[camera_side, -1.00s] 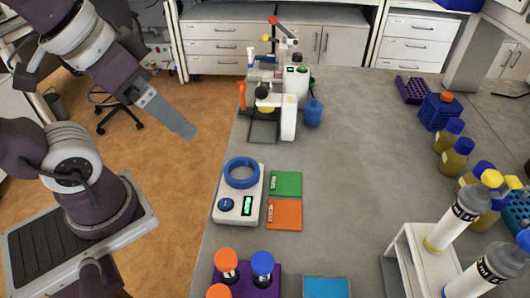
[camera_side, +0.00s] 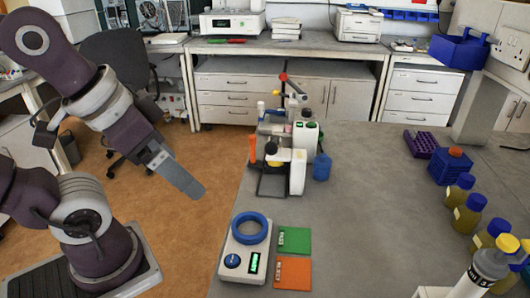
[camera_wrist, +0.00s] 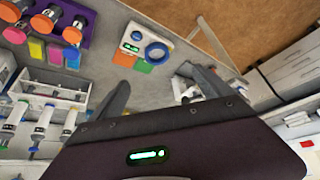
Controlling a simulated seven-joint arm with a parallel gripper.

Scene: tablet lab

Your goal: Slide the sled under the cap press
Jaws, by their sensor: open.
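The cap press (camera_side: 298,145) is a white and black device with a red-knobbed lever, standing on the bench near its left edge in the side view. A dark flat frame (camera_side: 272,187) at its front looks like the sled's track. I cannot tell the sled itself apart for sure. In the wrist view the press (camera_wrist: 186,88) is partly hidden behind a finger. My gripper (camera_side: 190,182) hangs in the air left of the press, well apart from it. In the wrist view its two fingers (camera_wrist: 160,80) are spread with nothing between them.
A white scale with a blue ring (camera_side: 246,245), a green card (camera_side: 295,240) and an orange card (camera_side: 293,273) lie in front of the press. A blue cylinder (camera_side: 321,167) stands close to its right. Yellow bottles (camera_side: 467,217) line the right side. The bench middle is clear.

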